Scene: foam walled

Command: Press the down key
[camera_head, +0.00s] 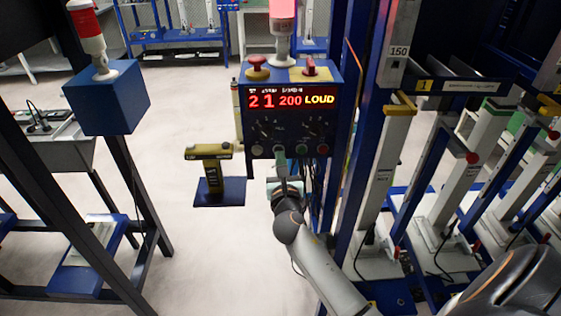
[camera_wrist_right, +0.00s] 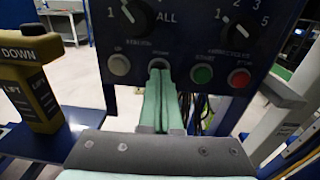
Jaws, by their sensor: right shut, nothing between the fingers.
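The blue control panel (camera_head: 262,122) carries a red lit display, knobs and a row of round buttons. In the wrist view the row has a white button (camera_wrist_right: 119,65), a button (camera_wrist_right: 158,62) mostly hidden behind my fingertips, a green button (camera_wrist_right: 201,74) and a red button (camera_wrist_right: 238,78). I cannot read which is the down key. My right gripper (camera_head: 281,158) is shut and empty, its pale green fingers (camera_wrist_right: 159,78) pointing at the partly hidden button. I cannot tell whether they touch it. My left gripper is not in view.
A yellow post (camera_head: 208,152) marked DOWN and LIFT stands on a blue plate (camera_head: 232,192) left of the panel. Red knobs (camera_head: 257,66) top the panel. A blue box (camera_head: 105,98) on a dark frame stands left. Blue and white posts (camera_head: 395,145) crowd the right.

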